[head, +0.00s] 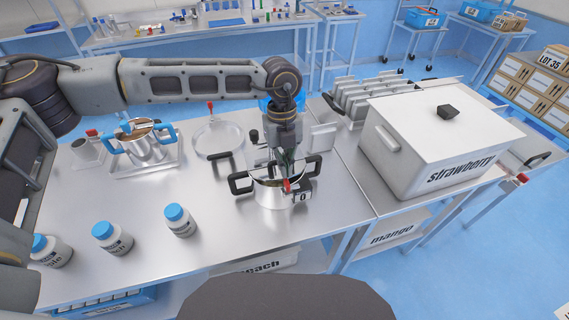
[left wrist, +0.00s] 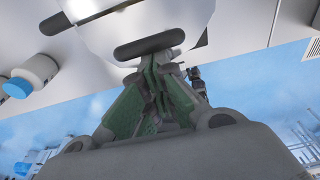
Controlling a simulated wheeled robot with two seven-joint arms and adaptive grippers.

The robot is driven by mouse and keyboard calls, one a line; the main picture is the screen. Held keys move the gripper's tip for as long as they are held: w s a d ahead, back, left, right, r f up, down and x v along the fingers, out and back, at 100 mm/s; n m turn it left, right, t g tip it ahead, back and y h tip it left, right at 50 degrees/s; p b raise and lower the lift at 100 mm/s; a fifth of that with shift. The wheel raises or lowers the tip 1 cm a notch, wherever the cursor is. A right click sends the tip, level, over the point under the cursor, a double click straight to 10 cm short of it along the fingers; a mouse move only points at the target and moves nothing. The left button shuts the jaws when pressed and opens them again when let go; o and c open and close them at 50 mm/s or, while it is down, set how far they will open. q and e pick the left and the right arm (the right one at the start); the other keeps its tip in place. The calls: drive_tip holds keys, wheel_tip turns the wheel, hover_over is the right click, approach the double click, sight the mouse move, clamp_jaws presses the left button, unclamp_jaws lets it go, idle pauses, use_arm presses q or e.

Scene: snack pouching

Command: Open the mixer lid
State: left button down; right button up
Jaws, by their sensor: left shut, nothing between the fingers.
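A steel pot-like mixer (head: 273,197) with black side handles and a small display reading 0 stands near the table's front edge. My left gripper (head: 285,168) is over its top, fingers pointing down and shut with nothing between them. The gripper hides much of the mixer top, so I cannot tell how the lid sits. In the left wrist view the shut fingertips (left wrist: 160,65) are close to a black handle (left wrist: 150,45) on a pale, shiny surface; whether they touch is unclear. My right gripper is not in view.
A blue-handled pot (head: 146,150) stands on a tray at the left. A clear round piece (head: 217,138) lies behind the mixer. Several blue-capped bottles (head: 180,221) stand at the front left. A large white strawberry box (head: 432,140) stands at the right.

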use_arm(q)
drive_tip(key=shift+w, duration=0.1)
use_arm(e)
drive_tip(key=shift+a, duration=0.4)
